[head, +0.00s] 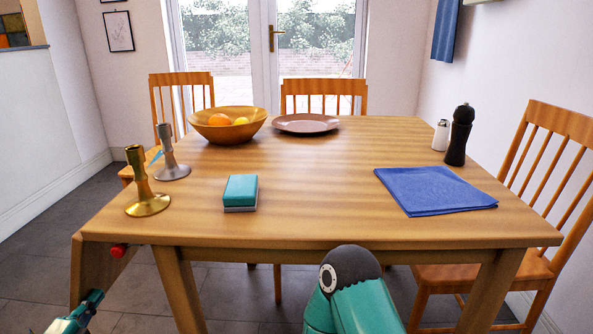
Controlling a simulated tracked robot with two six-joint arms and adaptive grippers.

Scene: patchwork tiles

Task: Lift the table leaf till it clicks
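The wooden table (300,225) fills the middle of the head view. Its leaf (95,268) hangs down at the table's left end, steeply tilted below the level of the top. A red knob (118,250) shows under the table edge beside the leaf. My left gripper (92,298) is at the bottom left, low by the lower part of the leaf. It is small and partly cut off, so I cannot tell whether it touches the leaf or how its fingers stand. My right gripper is out of view; only a teal arm part of mine shows at the bottom middle.
Near the left end stand a brass candlestick (144,190) and a grey candlestick (168,160). A teal block (241,190), a fruit bowl (228,130), a plate (306,124), a blue cloth (433,190) and a black mill (459,138) are on the top. Chairs surround the table.

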